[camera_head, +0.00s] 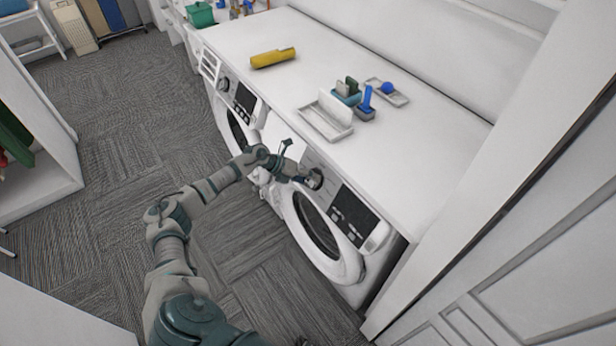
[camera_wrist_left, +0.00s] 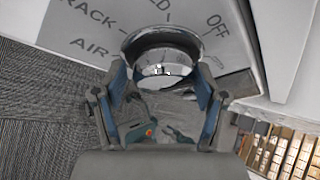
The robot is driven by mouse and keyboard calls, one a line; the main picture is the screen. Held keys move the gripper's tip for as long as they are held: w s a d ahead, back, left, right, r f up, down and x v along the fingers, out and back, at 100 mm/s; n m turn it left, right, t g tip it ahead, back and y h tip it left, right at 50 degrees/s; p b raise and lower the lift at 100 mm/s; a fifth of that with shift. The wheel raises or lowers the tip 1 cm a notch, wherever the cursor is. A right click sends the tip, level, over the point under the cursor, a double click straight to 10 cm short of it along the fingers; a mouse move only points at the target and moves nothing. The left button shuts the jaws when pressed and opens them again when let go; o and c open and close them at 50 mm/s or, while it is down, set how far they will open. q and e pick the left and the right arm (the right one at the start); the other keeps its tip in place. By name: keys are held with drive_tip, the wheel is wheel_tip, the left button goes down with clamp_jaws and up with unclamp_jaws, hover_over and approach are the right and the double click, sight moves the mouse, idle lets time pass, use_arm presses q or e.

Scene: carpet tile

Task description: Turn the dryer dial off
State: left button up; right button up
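The dryer (camera_head: 345,255) is the nearer of two white front-loading machines under the white counter. Its round chrome dial (camera_head: 316,179) is on the top front panel, left of a dark display. In the left wrist view the dial (camera_wrist_left: 162,52) is large and central, with the words OFF, AIR and RACK printed around it. My left gripper (camera_head: 294,163) is open at the dial. Its two blue-padded fingers (camera_wrist_left: 161,82) stand on either side of the dial's near edge, and I cannot tell whether they touch it. My right gripper is not in view.
A second machine (camera_head: 232,125) stands farther left. The counter (camera_head: 385,165) holds a yellow roll (camera_head: 272,58), a white tray (camera_head: 325,118) and small blue items. A white shelf (camera_head: 50,175) is at left. Carpet (camera_head: 110,110) lies open between. A white panel closes the right side.

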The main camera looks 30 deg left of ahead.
use_arm(q)
drive_tip(key=shift+o, duration=0.6)
drive_tip(key=shift+a, duration=0.2)
drive_tip(key=shift+r, duration=0.1)
drive_tip(key=shift+a+r, duration=0.1)
drive_tip(key=shift+r, duration=0.05)
drive_tip(key=v, duration=1.1)
drive_tip(key=shift+s+a, duration=0.2)
drive_tip(key=shift+a, duration=0.05)
